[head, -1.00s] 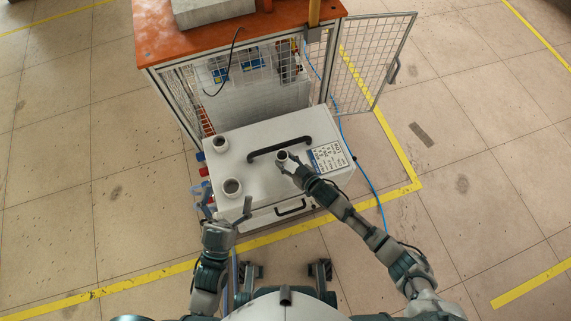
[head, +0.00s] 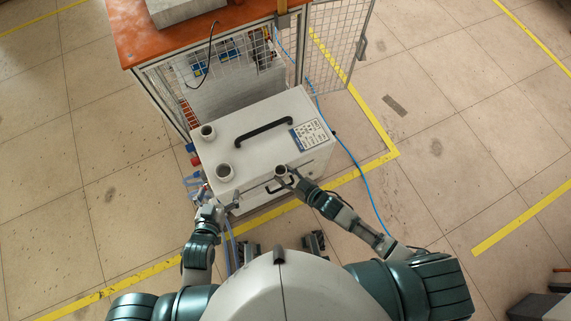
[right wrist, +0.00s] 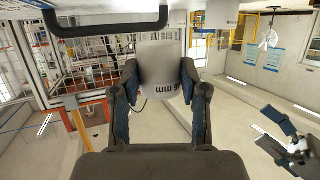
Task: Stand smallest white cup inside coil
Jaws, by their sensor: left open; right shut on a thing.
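My right gripper (head: 283,174) is shut on a small white cup (head: 281,170), held upright near the front edge of the white box. In the right wrist view this cup (right wrist: 160,65) sits between both fingers, with inverted dark lettering. It looks smaller than the two other white cups, one at the box's back left (head: 208,131) and one at its front left (head: 225,171). My left gripper (head: 222,198) is open and empty by the box's front left corner. I cannot make out the coil in either view.
The white box (head: 255,155) has a black handle (head: 264,132) and a label (head: 310,133) on top. Behind it stands a mesh cage under an orange top (head: 130,35), its mesh door (head: 338,45) swung open. A blue hose (head: 352,160) lies on the floor at the right.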

